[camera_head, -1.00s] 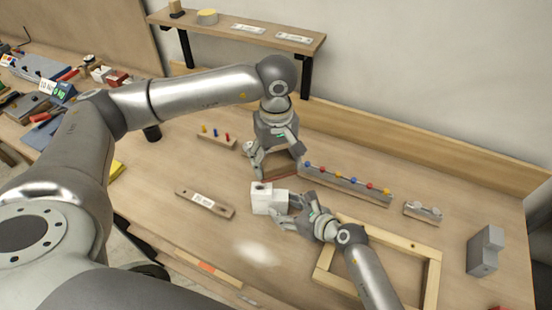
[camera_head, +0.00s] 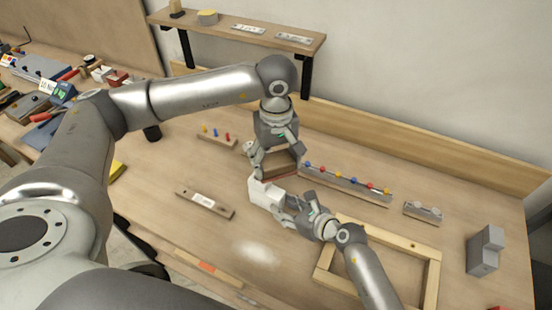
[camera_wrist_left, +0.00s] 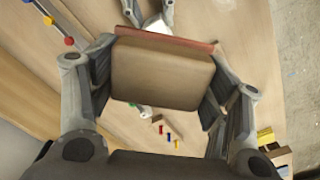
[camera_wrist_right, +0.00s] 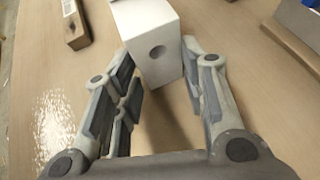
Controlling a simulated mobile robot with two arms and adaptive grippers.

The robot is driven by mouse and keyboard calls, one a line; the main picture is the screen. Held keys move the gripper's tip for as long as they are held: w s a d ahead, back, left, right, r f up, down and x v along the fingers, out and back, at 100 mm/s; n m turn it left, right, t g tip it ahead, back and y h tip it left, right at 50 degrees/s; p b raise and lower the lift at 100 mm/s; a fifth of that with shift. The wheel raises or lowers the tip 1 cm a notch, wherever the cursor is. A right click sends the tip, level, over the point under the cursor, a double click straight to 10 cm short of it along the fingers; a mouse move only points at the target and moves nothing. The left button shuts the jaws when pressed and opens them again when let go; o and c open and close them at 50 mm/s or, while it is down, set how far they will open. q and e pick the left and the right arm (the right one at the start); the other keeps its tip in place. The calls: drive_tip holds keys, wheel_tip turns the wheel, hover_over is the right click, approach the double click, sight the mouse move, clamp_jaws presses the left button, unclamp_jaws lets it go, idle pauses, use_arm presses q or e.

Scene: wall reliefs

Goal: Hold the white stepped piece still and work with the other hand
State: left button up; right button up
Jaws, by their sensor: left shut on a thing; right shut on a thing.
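The white stepped piece (camera_head: 263,190) is between the fingers of my right gripper (camera_head: 286,205), low over the bench and tilted. In the right wrist view its white face with a round hole (camera_wrist_right: 150,35) shows at the fingertips. My left gripper (camera_head: 273,160) is shut on a brown block with a reddish underside (camera_head: 281,165), just behind the white piece. The brown block (camera_wrist_left: 162,75) fills the middle of the left wrist view, with a bit of white beyond its red edge. I cannot tell whether block and white piece touch.
A wooden frame (camera_head: 433,270) lies at front right, with a grey stepped block (camera_head: 484,250) beyond. A rail with coloured knobs (camera_head: 345,185) lies right of my left gripper. A labelled wooden bar (camera_head: 205,202) lies to the left.

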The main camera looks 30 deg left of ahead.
sight(256, 184)
idle(0.3)
use_arm(q)
drive_tip(key=w+a+f, duration=0.1)
drive_tip(key=a, duration=0.1)
drive_tip(key=w+a+f, duration=0.2)
drive_tip(key=a, duration=0.1)
drive_tip(key=shift+a+f, duration=0.2)
drive_tip(key=shift+a, duration=0.15)
drive_tip(key=shift+s+f, duration=0.1)
drive_tip(key=shift+f, duration=1.95)
drive_tip(key=shift+f, duration=0.7)
drive_tip(key=shift+r, duration=0.1)
drive_tip(key=shift+s, duration=1.75)
drive_tip(key=shift+w, duration=1.8)
